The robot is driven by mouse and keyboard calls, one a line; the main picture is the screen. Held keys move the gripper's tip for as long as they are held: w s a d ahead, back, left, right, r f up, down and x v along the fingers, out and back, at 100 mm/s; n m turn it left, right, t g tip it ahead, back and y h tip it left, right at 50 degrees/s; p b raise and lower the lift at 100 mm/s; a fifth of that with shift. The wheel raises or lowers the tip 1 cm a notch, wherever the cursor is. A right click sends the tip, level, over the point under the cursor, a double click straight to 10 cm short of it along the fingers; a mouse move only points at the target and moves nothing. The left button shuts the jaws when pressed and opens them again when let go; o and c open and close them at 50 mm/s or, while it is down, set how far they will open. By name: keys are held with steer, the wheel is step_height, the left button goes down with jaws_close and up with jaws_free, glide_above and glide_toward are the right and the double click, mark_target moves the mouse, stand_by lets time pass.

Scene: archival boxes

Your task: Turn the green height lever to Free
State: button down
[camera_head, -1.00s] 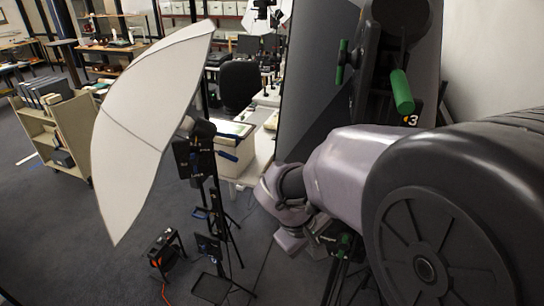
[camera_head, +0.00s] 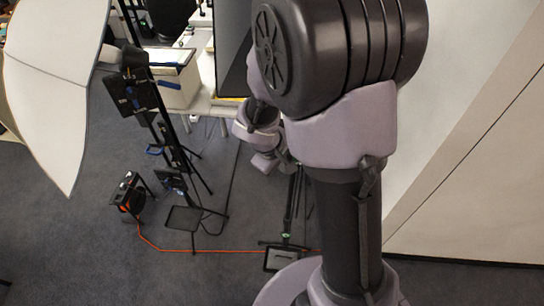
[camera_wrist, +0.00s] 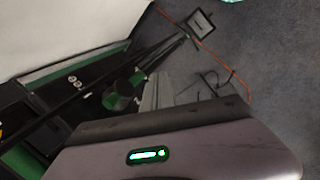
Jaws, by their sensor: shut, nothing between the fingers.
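In the wrist view, the grey fingers of my gripper (camera_wrist: 158,88) show above its lilac body. They look closed together with nothing between them. A black and green rounded part (camera_wrist: 118,98) is just left of the fingers; I cannot tell whether it is the height lever or whether the fingers touch it. No Free marking is readable. In the head view, my wrist (camera_head: 260,138) shows below my arm, and my fingers cannot be made out there. The green handles on the dark stand are outside the present head view.
In the wrist view, a dark frame with a green panel (camera_wrist: 72,66) slants past the fingers. In the head view, a white umbrella (camera_head: 55,85) and light stands are at left. An orange cable (camera_head: 200,250) crosses the floor. A pale wall (camera_head: 470,190) is at right.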

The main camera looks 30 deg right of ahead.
steer(key=shift+w+d, duration=0.2)
steer(key=shift+d, duration=0.3)
steer(key=shift+w+d, duration=0.15)
steer(key=shift+d, duration=0.3)
steer(key=shift+d+f+g+h+b, duration=0.15)
steer(key=shift+g+h+b, duration=0.35)
steer(key=shift+h+b, duration=0.5)
steer(key=n+g+h, duration=0.1)
steer(key=h, duration=0.2)
steer(key=s+d+n+g+h, duration=0.1)
steer(key=g+h, duration=0.1)
steer(key=h, duration=0.1)
steer(key=d+g+h, duration=0.1)
steer(key=g+h, duration=0.1)
steer(key=h, duration=0.2)
steer(key=shift+s+f+n+p, duration=0.2)
steer(key=shift+n+p, duration=0.1)
steer(key=shift+n, duration=0.1)
steer(key=shift+s+d, duration=0.1)
stand_by(1.2)
